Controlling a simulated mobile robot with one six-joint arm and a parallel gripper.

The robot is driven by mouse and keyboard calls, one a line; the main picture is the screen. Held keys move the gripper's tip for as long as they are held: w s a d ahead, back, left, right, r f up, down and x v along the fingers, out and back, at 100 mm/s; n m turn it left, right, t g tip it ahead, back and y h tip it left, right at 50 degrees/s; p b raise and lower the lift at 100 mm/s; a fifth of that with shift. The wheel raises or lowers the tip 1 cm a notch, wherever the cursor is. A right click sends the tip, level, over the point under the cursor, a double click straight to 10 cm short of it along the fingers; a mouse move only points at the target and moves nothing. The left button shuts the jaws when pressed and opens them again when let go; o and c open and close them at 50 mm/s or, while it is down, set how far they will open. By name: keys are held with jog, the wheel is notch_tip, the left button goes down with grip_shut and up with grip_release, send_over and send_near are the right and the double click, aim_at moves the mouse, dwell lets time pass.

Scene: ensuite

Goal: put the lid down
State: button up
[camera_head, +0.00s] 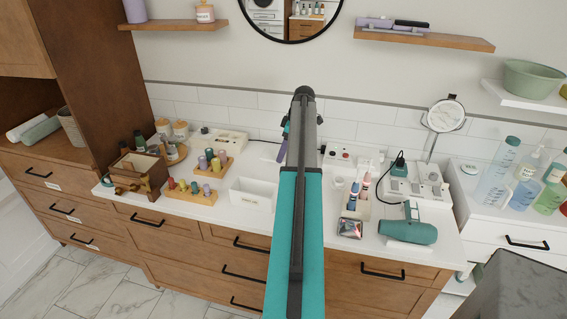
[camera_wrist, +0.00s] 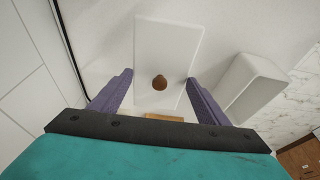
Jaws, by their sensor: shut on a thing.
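In the wrist view, a white rectangular lid (camera_wrist: 165,45) with a round brown knob (camera_wrist: 160,82) lies between my purple fingers. My gripper (camera_wrist: 160,78) is shut on the lid, with a finger at each long side. In the head view, my arm hides most of the gripper (camera_head: 286,137), and I cannot make out the lid there. A white open box (camera_head: 253,193) stands on the counter just left of my arm. A white box-shaped thing, likely the same box, shows right of my fingers in the wrist view (camera_wrist: 253,84); it is apart from them.
A bottle organiser (camera_head: 357,202), a teal hair dryer (camera_head: 408,231) and a mirror stand (camera_head: 428,177) are right. The tiled wall is behind.

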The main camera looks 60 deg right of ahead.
aim_at(284, 163)
jog(key=shift+f+p, duration=0.3)
jog(key=shift+f, duration=1.1)
jog(key=shift+f+p, duration=0.6)
jog(key=shift+f, duration=1.25)
jog(key=shift+f, duration=0.2)
jog(key=o, duration=1)
jog(key=shift+o, duration=0.2)
jog(key=shift+r, duration=0.1)
jog(key=shift+r, duration=0.2)
jog(key=shift+b+v, duration=1.6)
jog(key=shift+v, duration=4.3)
